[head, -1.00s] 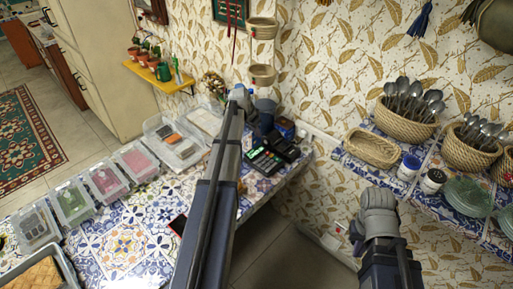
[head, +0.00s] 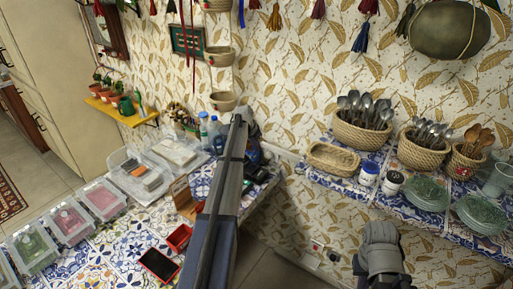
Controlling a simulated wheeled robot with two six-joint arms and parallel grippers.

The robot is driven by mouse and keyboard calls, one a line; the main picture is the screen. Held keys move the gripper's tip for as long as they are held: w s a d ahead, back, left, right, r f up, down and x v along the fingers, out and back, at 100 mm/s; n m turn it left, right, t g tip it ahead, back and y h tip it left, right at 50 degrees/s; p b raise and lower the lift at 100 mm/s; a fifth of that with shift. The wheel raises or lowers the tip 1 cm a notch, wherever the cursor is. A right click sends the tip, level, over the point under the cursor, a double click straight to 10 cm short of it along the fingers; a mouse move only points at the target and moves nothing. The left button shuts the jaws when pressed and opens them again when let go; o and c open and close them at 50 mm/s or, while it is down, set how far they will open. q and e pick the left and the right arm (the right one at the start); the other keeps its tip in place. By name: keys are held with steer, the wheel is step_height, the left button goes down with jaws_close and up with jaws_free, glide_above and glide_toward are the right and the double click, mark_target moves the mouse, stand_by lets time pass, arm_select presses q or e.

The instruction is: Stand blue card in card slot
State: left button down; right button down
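I cannot make out the blue card or tell for certain which thing is the card slot. A brown wooden piece (head: 183,197) stands on the tiled counter, left of my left arm and partly hidden by it. My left arm reaches up across the middle of the view and bends down over the far right end of the counter. My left gripper (head: 258,173) appears as a dark shape there, mostly hidden behind the arm; its fingers and any held thing cannot be made out. My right arm shows at the lower right, with its gripper out of sight.
A small red tray (head: 179,238) and a black, red-edged flat object (head: 158,264) lie on the tiled counter (head: 115,262). Clear boxes (head: 101,199) line its left side. Bottles (head: 214,130) stand at the back. A right shelf holds baskets (head: 332,158) and plates (head: 425,193).

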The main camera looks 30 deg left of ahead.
mark_target(256, 158)
arm_select(q)
steer(key=shift+f+b, duration=3.45)
steer(key=shift+f, duration=0.1)
steer(key=shift+f+b, duration=1.35)
steer(key=shift+f, duration=0.05)
steer(key=c, duration=0.8)
jaws_free()
steer(key=shift+c, duration=0.2)
steer(key=shift+r, duration=0.15)
step_height(256, 158, up, 7)
steer(key=p, duration=0.7)
